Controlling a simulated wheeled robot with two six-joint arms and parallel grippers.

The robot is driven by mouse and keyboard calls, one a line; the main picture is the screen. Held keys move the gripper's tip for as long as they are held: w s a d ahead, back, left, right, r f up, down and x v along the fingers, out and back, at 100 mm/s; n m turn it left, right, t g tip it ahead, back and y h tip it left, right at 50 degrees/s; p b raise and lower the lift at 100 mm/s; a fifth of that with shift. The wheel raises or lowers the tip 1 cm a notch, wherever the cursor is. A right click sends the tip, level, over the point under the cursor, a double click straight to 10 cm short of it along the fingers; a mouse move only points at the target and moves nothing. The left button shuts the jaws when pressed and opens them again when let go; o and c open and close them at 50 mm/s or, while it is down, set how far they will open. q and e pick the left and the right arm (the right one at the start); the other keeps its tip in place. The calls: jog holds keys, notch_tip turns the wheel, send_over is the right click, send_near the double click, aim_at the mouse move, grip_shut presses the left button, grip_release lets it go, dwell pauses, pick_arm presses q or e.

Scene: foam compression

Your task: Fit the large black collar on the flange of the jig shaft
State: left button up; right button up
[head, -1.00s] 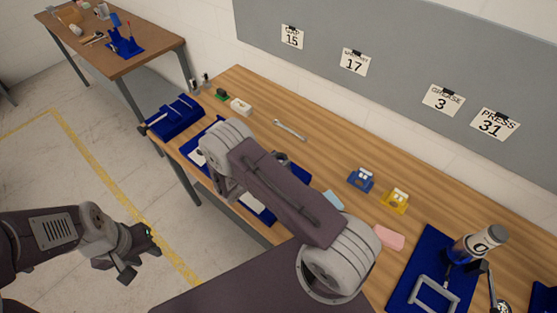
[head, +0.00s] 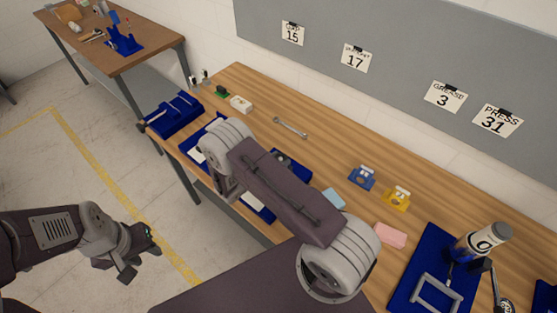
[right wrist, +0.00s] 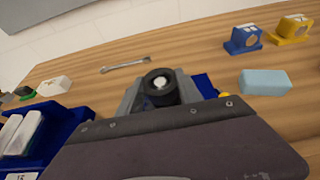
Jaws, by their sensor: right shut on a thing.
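The large black collar (right wrist: 161,86) shows in the right wrist view as a thick dark ring around a pale centre. My right gripper (right wrist: 160,92) is shut on it, with a grey finger on each side. I cannot tell whether the pale centre is the end of a shaft or something seen through the hole. In the head view my right arm hides most of this gripper and the collar. The jig shaft and its flange cannot be made out. My left gripper (head: 142,252) is open and empty over the floor, left of the bench.
The wooden bench (head: 330,155) carries a wrench (head: 291,127), a white box (head: 241,104), blue (head: 362,178) and yellow (head: 397,198) blocks, a light blue block (head: 333,199) and a pink block (head: 391,235). A blue tray (head: 172,115) stands at the left end.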

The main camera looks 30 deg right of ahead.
jog(key=shift+f+b, duration=0.65)
jog(key=shift+f, duration=0.1)
jog(key=o, duration=1.4)
jog(key=shift+r, duration=0.1)
jog(key=shift+o, duration=0.2)
jog(key=shift+a, duration=0.1)
jog(key=shift+s+a, duration=0.15)
jog(key=shift+a, duration=0.2)
jog(key=b+v, duration=0.3)
jog(key=v, duration=0.5)
jog(key=shift+s+r, duration=0.1)
jog(key=shift+r, duration=0.05)
jog(key=shift+a, duration=0.1)
